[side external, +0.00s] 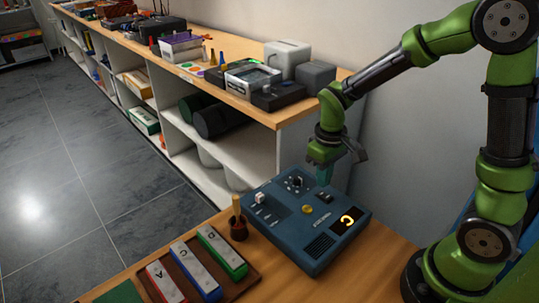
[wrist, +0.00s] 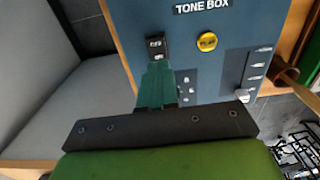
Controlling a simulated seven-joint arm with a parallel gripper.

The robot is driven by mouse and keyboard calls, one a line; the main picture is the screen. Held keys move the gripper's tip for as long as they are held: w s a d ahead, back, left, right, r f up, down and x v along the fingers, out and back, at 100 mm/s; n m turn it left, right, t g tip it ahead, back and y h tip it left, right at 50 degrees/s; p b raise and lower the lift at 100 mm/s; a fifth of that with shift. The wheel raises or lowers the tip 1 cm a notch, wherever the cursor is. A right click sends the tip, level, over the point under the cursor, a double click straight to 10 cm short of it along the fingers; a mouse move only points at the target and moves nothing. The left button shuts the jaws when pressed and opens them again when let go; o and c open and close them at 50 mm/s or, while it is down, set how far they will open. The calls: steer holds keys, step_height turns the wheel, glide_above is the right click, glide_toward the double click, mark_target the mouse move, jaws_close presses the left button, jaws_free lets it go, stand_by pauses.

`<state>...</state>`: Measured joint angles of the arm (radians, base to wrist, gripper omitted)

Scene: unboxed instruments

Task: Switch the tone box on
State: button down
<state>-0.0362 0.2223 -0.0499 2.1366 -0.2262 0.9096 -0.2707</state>
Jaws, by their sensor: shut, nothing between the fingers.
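The tone box (side external: 285,222) is a blue panel on the wooden table. Its small display (side external: 349,219) glows orange with a C-like sign. In the wrist view the box (wrist: 180,25) shows a black switch (wrist: 156,47) and a round yellow button (wrist: 206,41). My gripper (side external: 323,177) is over the far edge of the box. In the wrist view its teal fingers (wrist: 157,72) are closed together, with their tips just below the black switch; I cannot tell whether they touch it. The fingers partly hide the panel below the switch.
Lettered bars, red (side external: 165,283), blue (side external: 196,270) and green (side external: 222,251), lie in a wooden tray left of the box. A small brown cup (side external: 239,232) holds a stick beside the box. A shelf unit (side external: 230,160) with instruments stands behind.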

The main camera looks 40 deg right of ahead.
mark_target(320, 193)
step_height(320, 193, up, 11)
steer(key=s+a+r+m+t+y, duration=0.1)
steer(key=s+r+m+t, duration=0.1)
steer(key=s, duration=0.3)
steer(key=s+a+r+m+t+y, duration=0.1)
steer(key=s+a+r+m+t, duration=0.1)
steer(key=s+r+t, duration=0.1)
steer(key=shift+s+a+r+t, duration=0.15)
steer(key=shift+s+a+t, duration=0.15)
steer(key=shift+s+t, duration=0.7)
steer(key=c, duration=1.8)
jaws_free()
steer(key=shift+w, duration=0.1)
